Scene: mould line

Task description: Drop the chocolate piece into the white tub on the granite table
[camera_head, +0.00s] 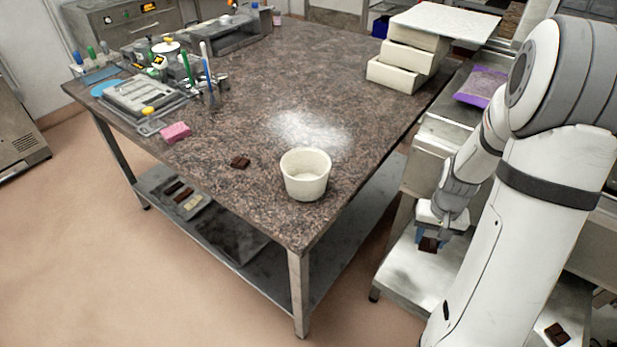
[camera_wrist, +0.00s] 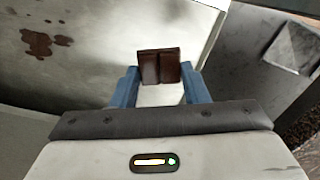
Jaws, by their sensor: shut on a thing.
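My gripper (camera_head: 428,238) is at the right, off the right side of the granite table (camera_head: 240,110), above a pale metal surface. It is shut on a dark brown chocolate piece (camera_head: 428,245). In the wrist view the chocolate piece (camera_wrist: 159,66) sits between the two blue fingers of my gripper (camera_wrist: 160,85). The white tub (camera_head: 305,175) stands upright near the front right edge of the granite table, to the left of my gripper and apart from it. The part of its inside that shows looks empty.
A pink sponge (camera_head: 175,132) and a tray with tools (camera_head: 145,95) are farther left. Stacked white boxes (camera_head: 405,62) stand at the far right corner. A pale powder patch (camera_head: 310,130) lies behind the tub.

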